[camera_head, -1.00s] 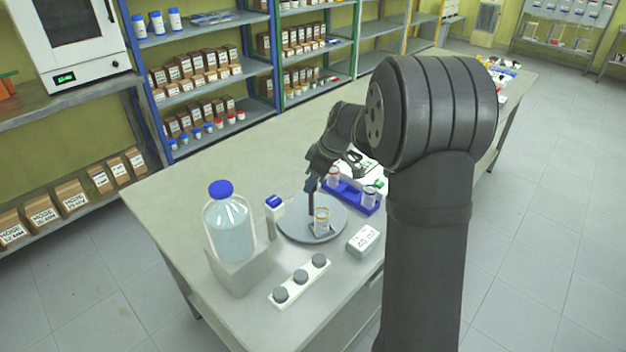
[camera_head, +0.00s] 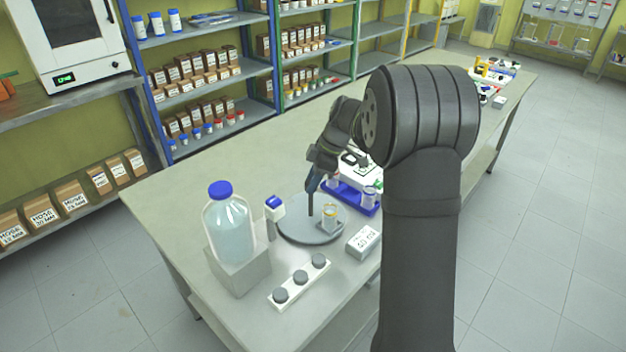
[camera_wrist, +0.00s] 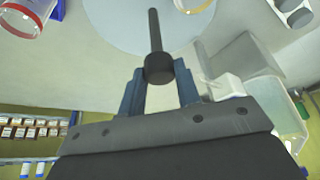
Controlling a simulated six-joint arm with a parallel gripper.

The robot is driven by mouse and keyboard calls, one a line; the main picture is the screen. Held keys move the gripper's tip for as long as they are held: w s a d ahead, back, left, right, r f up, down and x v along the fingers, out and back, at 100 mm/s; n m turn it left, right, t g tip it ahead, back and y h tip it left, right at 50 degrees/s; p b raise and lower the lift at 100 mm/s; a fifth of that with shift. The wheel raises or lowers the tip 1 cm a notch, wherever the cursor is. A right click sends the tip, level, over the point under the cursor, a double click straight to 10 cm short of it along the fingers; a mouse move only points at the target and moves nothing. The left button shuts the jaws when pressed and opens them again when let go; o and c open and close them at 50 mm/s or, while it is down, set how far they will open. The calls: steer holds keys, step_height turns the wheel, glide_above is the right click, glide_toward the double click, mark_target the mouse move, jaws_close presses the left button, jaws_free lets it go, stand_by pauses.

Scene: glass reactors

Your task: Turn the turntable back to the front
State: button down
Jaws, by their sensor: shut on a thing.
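The turntable (camera_head: 296,232) is a round grey disc on the bench, and its light surface fills the top of the wrist view (camera_wrist: 112,22). A dark upright peg (camera_head: 311,205) stands on it. A small glass beaker with a yellowish rim (camera_head: 329,217) sits on a square holder towards the disc's right side; its bottom part shows at the top of the wrist view (camera_wrist: 192,5). My gripper (camera_head: 313,186) reaches down from above. In the wrist view its blue fingers (camera_wrist: 158,85) are shut on the peg, whose round dark end shows between them (camera_wrist: 158,66).
A large blue-capped bottle (camera_head: 229,232) on a grey block and a small blue-topped device (camera_head: 274,207) stand left of the disc. A strip with grey knobs (camera_head: 300,279) lies in front. A white labelled box (camera_head: 363,240) and a blue rack (camera_head: 352,197) stand close on the right.

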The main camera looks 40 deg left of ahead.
stand_by(0.6)
steer(key=c, duration=1.1)
jaws_free()
steer(key=shift+o, duration=0.2)
steer(key=v, duration=1.7)
steer(key=shift+r, duration=0.2)
steer(key=shift+w, duration=0.1)
steer(key=x, duration=1.7)
steer(key=shift+f, duration=0.2)
